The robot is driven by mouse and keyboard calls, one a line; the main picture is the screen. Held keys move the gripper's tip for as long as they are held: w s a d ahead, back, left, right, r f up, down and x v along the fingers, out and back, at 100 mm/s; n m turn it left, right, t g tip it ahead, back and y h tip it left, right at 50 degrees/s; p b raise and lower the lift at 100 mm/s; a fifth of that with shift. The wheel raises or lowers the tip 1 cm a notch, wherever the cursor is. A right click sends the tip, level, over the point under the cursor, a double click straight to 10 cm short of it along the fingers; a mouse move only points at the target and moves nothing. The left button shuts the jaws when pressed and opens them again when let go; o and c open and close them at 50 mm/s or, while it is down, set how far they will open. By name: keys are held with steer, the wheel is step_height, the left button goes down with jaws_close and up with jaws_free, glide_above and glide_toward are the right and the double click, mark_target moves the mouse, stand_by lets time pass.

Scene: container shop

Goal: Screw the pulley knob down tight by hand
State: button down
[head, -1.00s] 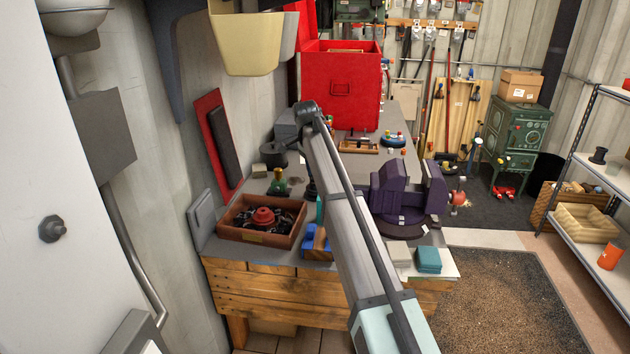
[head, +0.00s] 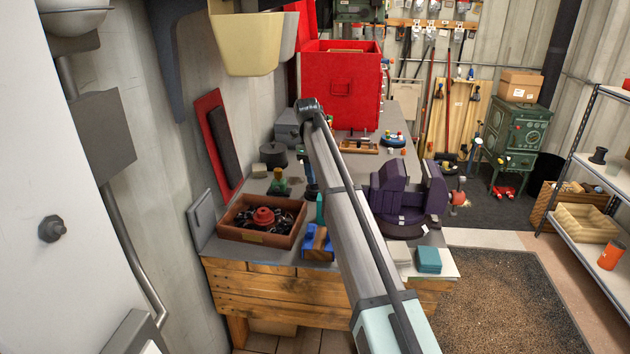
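A dark grey lobed knob (head: 52,229) sits on the white panel (head: 110,262) at the left; I cannot tell for certain that it is the pulley knob, or how tight it is. A red stepped round piece (head: 263,217) lies in a wooden tray (head: 262,238) among dark parts on the bench. My arm reaches up from the bottom middle over the bench and bends down at its far end. My gripper (head: 310,186) is mostly hidden behind the arm, low over the bench beyond the tray. Its fingers cannot be made out. It is well apart from the grey knob.
A purple vise (head: 404,192) stands right of my arm. A blue and wooden block (head: 318,243), a teal box (head: 428,260) and a black pot (head: 272,158) stand on the bench. A red chest (head: 341,92) stands behind. A cream bin (head: 243,42) hangs above.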

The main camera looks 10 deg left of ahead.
steer(key=m, duration=0.3)
steer(key=c, duration=0.6)
jaws_free()
steer(key=shift+c, duration=0.2)
steer(key=shift+c, duration=0.8)
